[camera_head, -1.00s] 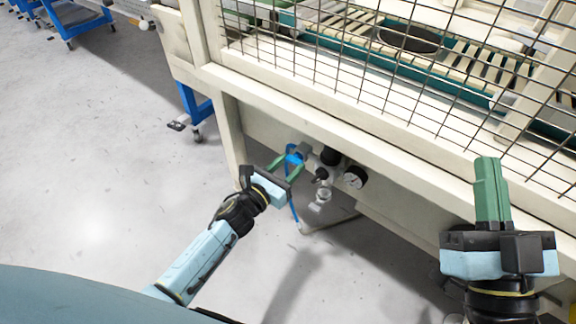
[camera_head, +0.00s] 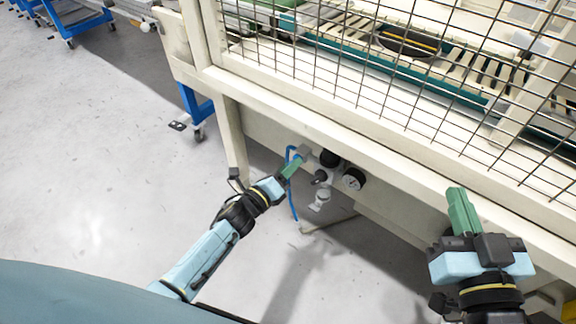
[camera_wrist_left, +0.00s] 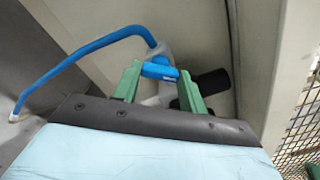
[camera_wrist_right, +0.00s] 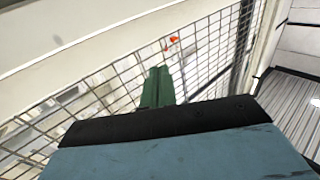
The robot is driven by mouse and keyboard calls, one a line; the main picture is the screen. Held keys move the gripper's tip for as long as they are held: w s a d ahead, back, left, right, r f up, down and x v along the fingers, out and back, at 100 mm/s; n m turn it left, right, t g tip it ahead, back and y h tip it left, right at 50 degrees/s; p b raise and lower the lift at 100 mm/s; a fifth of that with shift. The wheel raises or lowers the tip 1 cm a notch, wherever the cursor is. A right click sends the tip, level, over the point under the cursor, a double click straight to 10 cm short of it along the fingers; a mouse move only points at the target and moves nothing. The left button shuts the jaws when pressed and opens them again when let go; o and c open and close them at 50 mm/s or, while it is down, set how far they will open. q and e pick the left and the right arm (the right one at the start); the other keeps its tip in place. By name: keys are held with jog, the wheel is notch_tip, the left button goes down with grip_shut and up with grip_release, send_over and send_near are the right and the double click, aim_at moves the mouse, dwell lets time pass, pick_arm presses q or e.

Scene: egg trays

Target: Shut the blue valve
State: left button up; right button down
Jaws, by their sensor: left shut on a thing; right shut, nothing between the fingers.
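The blue valve handle (camera_wrist_left: 160,70) sits between the two green fingers of my left gripper (camera_wrist_left: 161,73) in the left wrist view. My left gripper is shut on it, one finger on each side. In the head view my left gripper (camera_head: 290,167) is seen nearly edge-on at the valve, and its fingers mostly hide the handle. A blue hose (camera_wrist_left: 75,62) runs from the valve; it also shows in the head view (camera_head: 291,200). My right gripper (camera_head: 458,200) is shut and empty, near the machine's front beam; its closed fingers show in the right wrist view (camera_wrist_right: 158,85).
A black knob (camera_head: 329,158) and a round gauge (camera_head: 353,179) stand just right of the valve, with a clear bowl (camera_head: 320,200) below. The cream machine beam (camera_head: 380,170) and wire mesh (camera_head: 400,90) are above.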

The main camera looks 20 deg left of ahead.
pick_arm(q)
jog(key=shift+n+p, duration=1.1)
jog(key=shift+n, duration=2.8)
pick_arm(e)
notch_tip(320, 180, down, 9)
jog(key=s+d+g+h, duration=0.2)
jog(key=g, duration=0.4)
jog(key=shift+s+d, duration=0.25)
jog(key=shift+s, duration=0.1)
pick_arm(q)
jog(key=o, duration=1)
jog(key=shift+s, duration=0.1)
jog(key=shift+p+v, duration=1.95)
jog(key=shift+v, duration=4.65)
pick_arm(e)
jog(key=s+d+f+g+h, duration=0.2)
jog(key=s+d+f+g, duration=0.3)
jog(key=s+f+g, duration=0.3)
jog(key=shift+s+f+m+g+h, duration=0.3)
jog(key=shift+s+m+h, duration=0.1)
jog(key=shift+s, duration=0.8)
